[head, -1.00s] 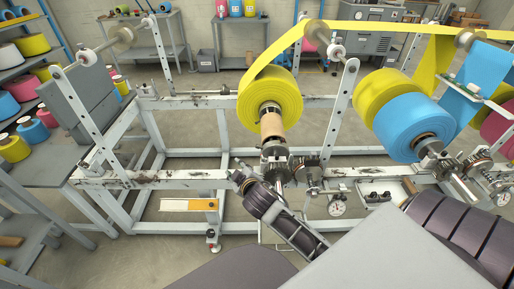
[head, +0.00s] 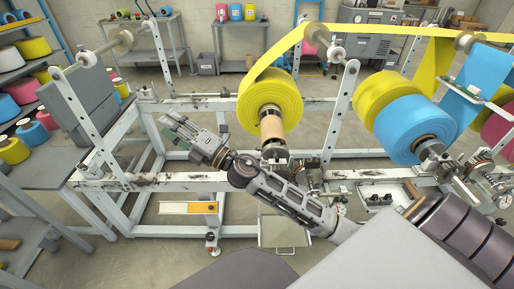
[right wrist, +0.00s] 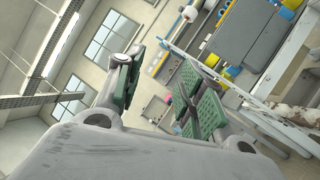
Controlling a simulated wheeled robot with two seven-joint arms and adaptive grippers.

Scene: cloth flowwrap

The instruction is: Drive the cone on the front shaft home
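The yellow roll (head: 270,102) sits on the front shaft, with its tan core (head: 271,128) sticking out toward me. A dark metal cone (head: 274,152) is at the near end of that core; I cannot tell whether it is fully seated. My right gripper (head: 172,127) is left of the core, above the frame's front rail, apart from the cone and empty. In the right wrist view its green-padded fingers (right wrist: 162,80) are spread apart, with nothing between them. My right forearm hides part of the shaft's near end and mount. My left gripper is not in view.
The white front rail (head: 150,181) runs below my right gripper. A blue roll (head: 412,122) and a second yellow roll (head: 380,92) hang at right. A yellow web crosses above. A grey table (head: 45,165) stands at left.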

